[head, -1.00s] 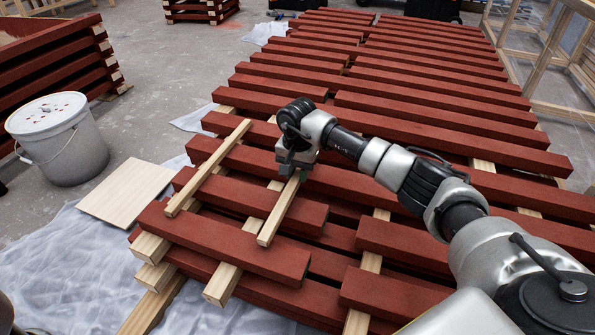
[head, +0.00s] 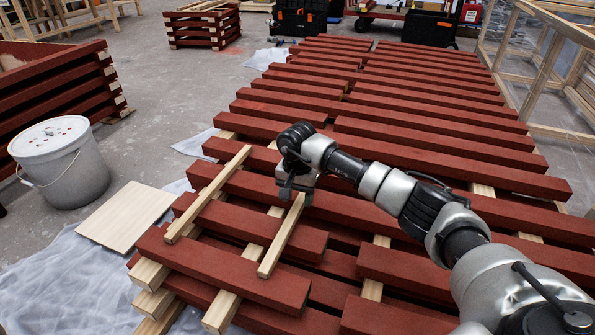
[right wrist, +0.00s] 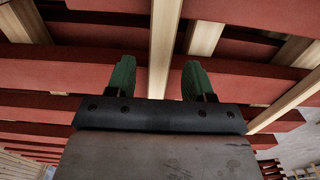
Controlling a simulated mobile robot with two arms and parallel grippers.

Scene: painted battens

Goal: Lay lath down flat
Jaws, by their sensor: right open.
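A pale, thin lath (head: 279,244) lies flat across the red battens, slanting down to the left, and looks at rest. My right gripper (head: 297,193) is over its far end, open, with one finger on each side. In the right wrist view the lath (right wrist: 163,45) runs between the two spread green fingertips (right wrist: 158,78), with a gap on both sides. The lath's far end is hidden by the gripper. My left gripper is not in view.
A second pale lath (head: 208,194) lies on the battens to the left. Red battens (head: 240,262) rest on pale bearers. A timber frame (head: 540,60) stands at the right.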

